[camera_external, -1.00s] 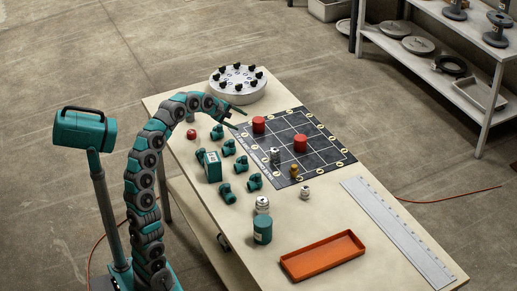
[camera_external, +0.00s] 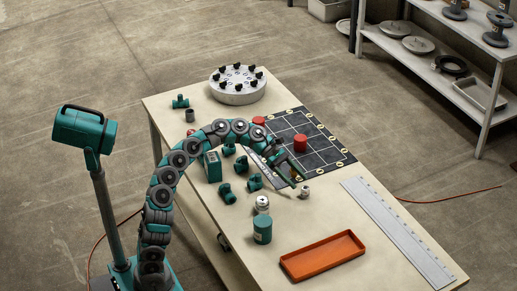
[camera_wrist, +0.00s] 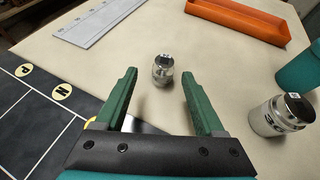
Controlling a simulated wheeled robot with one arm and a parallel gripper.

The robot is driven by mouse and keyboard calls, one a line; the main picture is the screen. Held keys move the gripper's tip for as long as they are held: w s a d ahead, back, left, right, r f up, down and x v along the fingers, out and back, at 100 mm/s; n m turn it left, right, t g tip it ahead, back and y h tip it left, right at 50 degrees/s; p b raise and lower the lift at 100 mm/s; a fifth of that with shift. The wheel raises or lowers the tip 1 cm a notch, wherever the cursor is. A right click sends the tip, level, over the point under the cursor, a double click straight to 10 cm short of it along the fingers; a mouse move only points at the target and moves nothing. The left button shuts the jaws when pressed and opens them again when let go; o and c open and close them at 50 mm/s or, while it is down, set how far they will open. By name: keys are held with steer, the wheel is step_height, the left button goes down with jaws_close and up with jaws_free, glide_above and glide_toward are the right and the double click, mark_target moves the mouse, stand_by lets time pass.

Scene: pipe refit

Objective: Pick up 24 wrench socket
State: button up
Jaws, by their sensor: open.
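A small silver socket (camera_external: 305,192) stands on the table just past the mat's near corner. In the wrist view the small socket (camera_wrist: 162,72) appears between my fingertips, seemingly a little ahead of them; the exact gap is unclear. A larger silver socket (camera_external: 262,204) stands nearer the green can; in the wrist view the larger socket (camera_wrist: 275,116) is right of my right finger. I cannot surely read the number on either. My gripper (camera_external: 298,183) is open and empty, low over the mat's near corner. The gripper (camera_wrist: 159,76) hides part of the mat and things there.
A green can (camera_external: 262,231) stands beside the larger socket. An orange tray (camera_external: 322,269) and a steel ruler (camera_external: 398,232) lie toward the front right. Green pipe fittings (camera_external: 226,192) stand under and beside my arm. A red cylinder (camera_external: 300,144) stands on the dark grid mat (camera_external: 328,150).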

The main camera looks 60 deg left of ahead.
mark_target(305, 188)
steer(key=x, duration=0.5)
steer(key=shift+s+d, duration=0.1)
steer(key=shift+d, duration=0.4)
jaws_close()
